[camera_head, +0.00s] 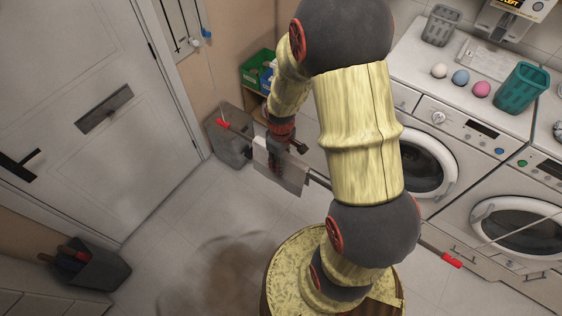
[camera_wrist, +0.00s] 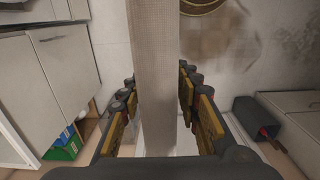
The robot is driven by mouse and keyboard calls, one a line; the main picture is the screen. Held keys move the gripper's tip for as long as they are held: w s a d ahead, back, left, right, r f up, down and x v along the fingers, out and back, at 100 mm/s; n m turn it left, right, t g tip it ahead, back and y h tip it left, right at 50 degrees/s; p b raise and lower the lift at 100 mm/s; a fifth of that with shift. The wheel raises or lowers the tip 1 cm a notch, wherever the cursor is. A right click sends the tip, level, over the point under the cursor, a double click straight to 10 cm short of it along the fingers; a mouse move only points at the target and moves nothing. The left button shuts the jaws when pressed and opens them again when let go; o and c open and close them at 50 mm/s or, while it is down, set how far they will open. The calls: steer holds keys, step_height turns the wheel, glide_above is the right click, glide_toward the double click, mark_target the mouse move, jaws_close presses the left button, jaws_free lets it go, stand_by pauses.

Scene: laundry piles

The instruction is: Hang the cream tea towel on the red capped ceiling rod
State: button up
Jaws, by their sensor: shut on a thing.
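The red capped rod (camera_head: 318,180) runs diagonally behind my arm in the head view. One red cap (camera_head: 223,123) shows at its upper left end and another (camera_head: 452,260) at its lower right end. The cream tea towel (camera_head: 292,176) hangs at the rod's left part, below my gripper (camera_head: 278,150); whether it lies over the rod or beside it, I cannot tell. In the wrist view the towel (camera_wrist: 154,65) is a long beige strip between the fingers of my gripper (camera_wrist: 158,105), which is shut on it. My arm hides the rod's middle.
Two white washing machines (camera_head: 440,115) stand at the right, with a teal basket (camera_head: 520,88) and coloured balls on top. A grey box (camera_head: 230,148) is near the rod's left end. A dark bin (camera_head: 95,272) stands by the door (camera_head: 75,110). The floor at lower left is mostly clear.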

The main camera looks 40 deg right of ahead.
steer(key=o, duration=1.2)
steer(key=shift+o, duration=0.4)
step_height(320, 180, up, 12)
